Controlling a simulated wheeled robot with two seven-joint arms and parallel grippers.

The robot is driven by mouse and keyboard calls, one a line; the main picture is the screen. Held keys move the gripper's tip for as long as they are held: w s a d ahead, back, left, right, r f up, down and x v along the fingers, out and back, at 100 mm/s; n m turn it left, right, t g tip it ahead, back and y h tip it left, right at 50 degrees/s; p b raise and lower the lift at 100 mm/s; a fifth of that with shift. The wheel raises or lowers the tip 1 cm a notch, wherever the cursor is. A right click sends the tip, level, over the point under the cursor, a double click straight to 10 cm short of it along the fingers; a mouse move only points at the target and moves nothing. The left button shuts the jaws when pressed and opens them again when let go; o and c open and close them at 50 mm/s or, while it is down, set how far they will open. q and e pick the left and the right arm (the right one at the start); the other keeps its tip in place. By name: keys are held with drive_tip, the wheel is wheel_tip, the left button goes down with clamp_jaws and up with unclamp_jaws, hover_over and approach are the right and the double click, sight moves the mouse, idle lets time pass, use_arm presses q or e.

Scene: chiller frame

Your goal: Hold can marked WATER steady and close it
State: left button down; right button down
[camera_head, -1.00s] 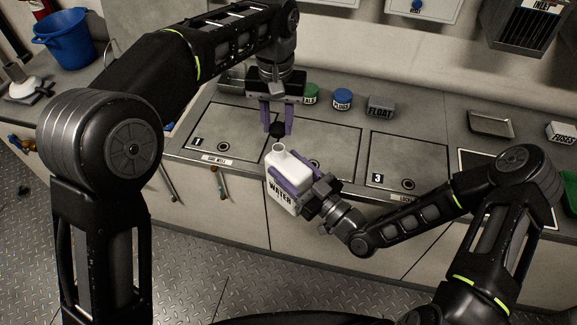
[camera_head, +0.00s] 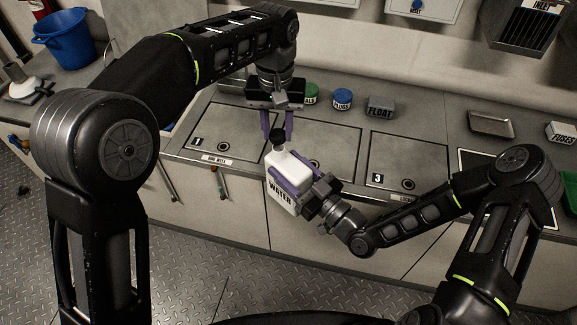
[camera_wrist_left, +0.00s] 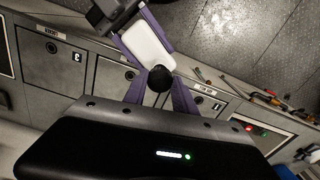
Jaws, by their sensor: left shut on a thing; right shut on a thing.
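The white can marked WATER (camera_head: 283,186) is held in front of the counter edge by my right gripper (camera_head: 290,182), whose purple fingers are shut around its body. My left gripper (camera_head: 278,133) is above it, its purple fingers pointing down and shut on the black cap (camera_head: 278,134). The cap is at the can's neck and hides the opening; I cannot tell whether it is seated. In the left wrist view, the black cap (camera_wrist_left: 159,78) lies between the purple fingers, in line with the white can (camera_wrist_left: 148,46).
The counter has numbered hatches (camera_head: 227,132). Behind them stand a green tub (camera_head: 311,94), a blue tub (camera_head: 342,98) and a grey FLOAT block (camera_head: 380,107). A metal tray (camera_head: 491,124) lies to the right. A blue bucket (camera_head: 62,38) stands at the far left.

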use_arm(q)
drive_tip(key=shift+f, duration=0.5)
idle(0.8)
drive_tip(key=shift+f, duration=0.85)
drive_tip(key=shift+f, duration=0.6)
idle(0.3)
